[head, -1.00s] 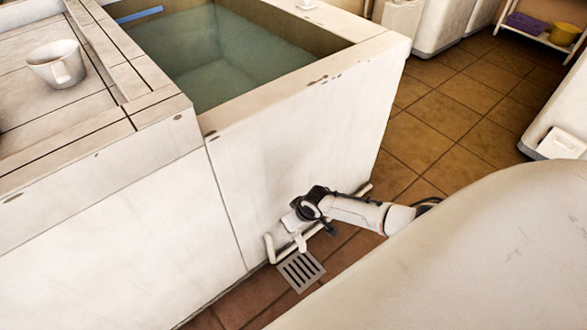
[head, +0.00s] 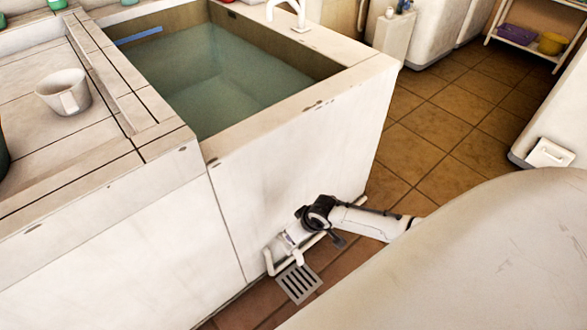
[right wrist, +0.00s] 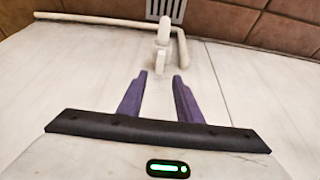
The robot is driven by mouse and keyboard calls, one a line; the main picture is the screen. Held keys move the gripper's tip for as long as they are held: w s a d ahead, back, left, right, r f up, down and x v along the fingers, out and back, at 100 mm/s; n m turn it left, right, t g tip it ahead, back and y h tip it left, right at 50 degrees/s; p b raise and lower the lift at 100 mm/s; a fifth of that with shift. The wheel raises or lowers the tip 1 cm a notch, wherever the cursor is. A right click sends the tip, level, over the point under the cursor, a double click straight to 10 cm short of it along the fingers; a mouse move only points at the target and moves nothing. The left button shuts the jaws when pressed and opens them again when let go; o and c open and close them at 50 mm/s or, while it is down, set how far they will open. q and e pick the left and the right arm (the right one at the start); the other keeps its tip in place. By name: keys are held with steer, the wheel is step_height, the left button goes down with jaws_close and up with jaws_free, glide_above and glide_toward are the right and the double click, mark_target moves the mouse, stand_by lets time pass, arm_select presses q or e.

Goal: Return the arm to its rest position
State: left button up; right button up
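My right arm comes in from the right in the head view and reaches low along the basin's front wall. My right gripper (head: 284,245) is beside the white pipe (head: 267,262) at the foot of that wall. In the right wrist view its two purple fingers (right wrist: 163,76) stand apart with nothing between them. A white valve or tap piece (right wrist: 162,42) is just beyond the fingertips, apart from them. The finger tips are too small to make out in the head view. My left gripper is not in view.
A white mug (head: 64,93) sits on the slatted counter at left. Tiled floor (head: 455,120) is open to the right of the basin.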

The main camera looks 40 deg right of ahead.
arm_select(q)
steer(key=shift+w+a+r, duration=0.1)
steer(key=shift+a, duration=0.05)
arm_select(e)
steer(key=shift+v, duration=0.95)
steer(key=shift+a, duration=0.1)
